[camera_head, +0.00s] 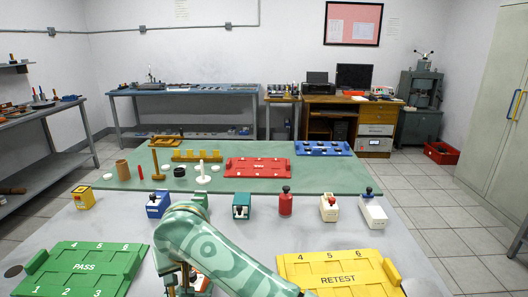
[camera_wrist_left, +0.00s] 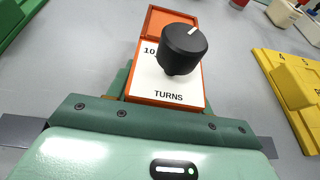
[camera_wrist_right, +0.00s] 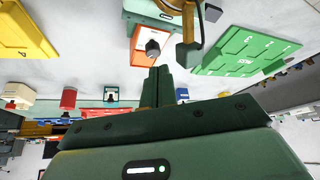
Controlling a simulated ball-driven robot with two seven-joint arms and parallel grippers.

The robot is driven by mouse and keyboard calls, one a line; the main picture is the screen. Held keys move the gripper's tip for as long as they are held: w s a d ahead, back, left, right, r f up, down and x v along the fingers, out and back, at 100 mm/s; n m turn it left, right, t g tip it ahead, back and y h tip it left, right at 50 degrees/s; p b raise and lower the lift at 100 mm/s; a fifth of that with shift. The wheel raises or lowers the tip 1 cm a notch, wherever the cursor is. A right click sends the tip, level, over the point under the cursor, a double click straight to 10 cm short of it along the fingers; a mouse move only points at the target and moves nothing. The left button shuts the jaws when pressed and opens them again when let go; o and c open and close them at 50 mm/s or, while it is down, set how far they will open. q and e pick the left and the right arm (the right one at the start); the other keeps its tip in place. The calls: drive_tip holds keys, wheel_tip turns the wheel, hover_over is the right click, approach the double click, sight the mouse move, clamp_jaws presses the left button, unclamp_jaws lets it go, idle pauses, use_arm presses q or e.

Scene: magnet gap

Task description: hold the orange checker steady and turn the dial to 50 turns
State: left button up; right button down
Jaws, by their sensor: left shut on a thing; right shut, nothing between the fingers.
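The orange checker (camera_wrist_left: 171,23) has a white face reading "TURNS" with a "10" mark, and a black dial (camera_wrist_left: 184,48) whose white line points to the upper right. The other numbers are hidden by the dial. My left gripper (camera_wrist_left: 164,92) is shut on the checker's body, one finger on each side. In the head view my arm hides most of the checker (camera_head: 203,283). In the right wrist view the checker (camera_wrist_right: 140,52) shows its dial (camera_wrist_right: 153,47). My right gripper (camera_wrist_right: 160,70) is shut and empty, its fingertips close to the dial; contact cannot be told.
The green PASS tray (camera_head: 84,267) lies at left and the yellow RETEST tray (camera_head: 338,281) at right. Several coloured checkers, including a red one (camera_head: 285,204), stand in a row behind. Beyond is a green mat (camera_head: 225,184) with a red tray (camera_head: 258,167) and posts.

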sight(192, 276)
use_arm(q)
drive_tip(key=shift+f, duration=0.1)
use_arm(e)
drive_tip(key=shift+w+d+f, duration=0.15)
drive_tip(key=shift+d+f, duration=0.1)
drive_tip(key=shift+f, duration=0.75)
drive_tip(key=shift+w+d+f, duration=0.1)
drive_tip(key=shift+d+f, duration=0.1)
drive_tip(key=shift+f, duration=0.85)
drive_tip(key=shift+w+d+f, duration=0.15)
drive_tip(key=shift+d+f, duration=0.1)
drive_tip(key=shift+f, duration=0.75)
drive_tip(key=shift+w+a, duration=0.2)
drive_tip(key=shift+w, duration=0.1)
